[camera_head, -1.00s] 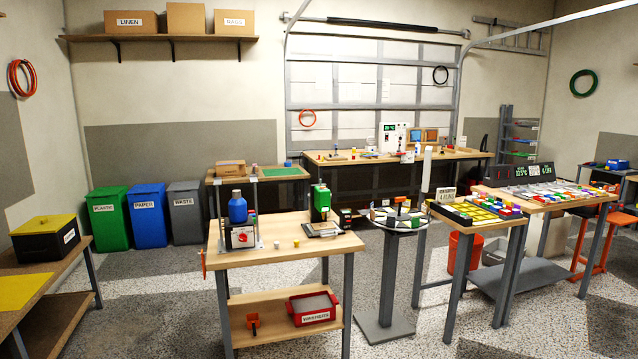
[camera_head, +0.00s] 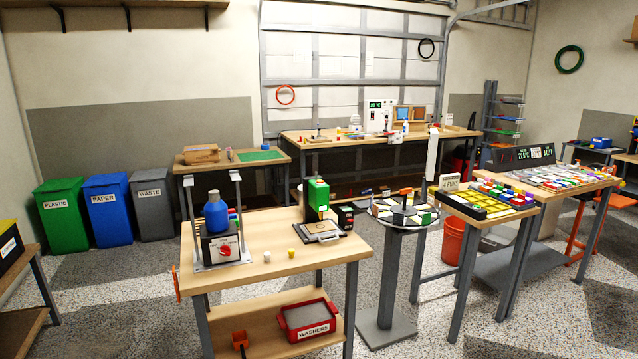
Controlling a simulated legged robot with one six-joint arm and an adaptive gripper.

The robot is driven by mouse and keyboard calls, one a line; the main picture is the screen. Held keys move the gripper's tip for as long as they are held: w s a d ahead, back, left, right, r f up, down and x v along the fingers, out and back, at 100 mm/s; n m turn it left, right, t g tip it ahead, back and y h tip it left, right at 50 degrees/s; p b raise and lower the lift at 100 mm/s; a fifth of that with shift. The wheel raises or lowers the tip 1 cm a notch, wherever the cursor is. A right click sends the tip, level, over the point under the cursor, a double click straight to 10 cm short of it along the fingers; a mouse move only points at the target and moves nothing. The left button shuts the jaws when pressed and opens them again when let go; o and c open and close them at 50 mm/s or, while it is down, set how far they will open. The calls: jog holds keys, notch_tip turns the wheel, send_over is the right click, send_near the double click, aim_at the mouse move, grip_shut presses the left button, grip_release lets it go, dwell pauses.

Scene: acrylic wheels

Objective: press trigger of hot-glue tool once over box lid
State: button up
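I cannot make out a hot-glue tool for certain. A green and black upright device (camera_head: 318,197) stands at the right of the front wooden table, over a flat grey plate (camera_head: 322,231). I cannot tell whether it is the glue tool or whether the plate is a box lid. A brown cardboard box (camera_head: 201,153) sits on the small table behind, too small to show its lid clearly. My gripper and arm are not in view.
The front wooden table (camera_head: 272,242) also holds a blue bottle (camera_head: 216,212) in a metal frame. A round pedestal table (camera_head: 386,228) and a table with coloured blocks (camera_head: 478,212) stand to the right. Bins (camera_head: 62,210) line the left wall. Speckled floor is open at front left.

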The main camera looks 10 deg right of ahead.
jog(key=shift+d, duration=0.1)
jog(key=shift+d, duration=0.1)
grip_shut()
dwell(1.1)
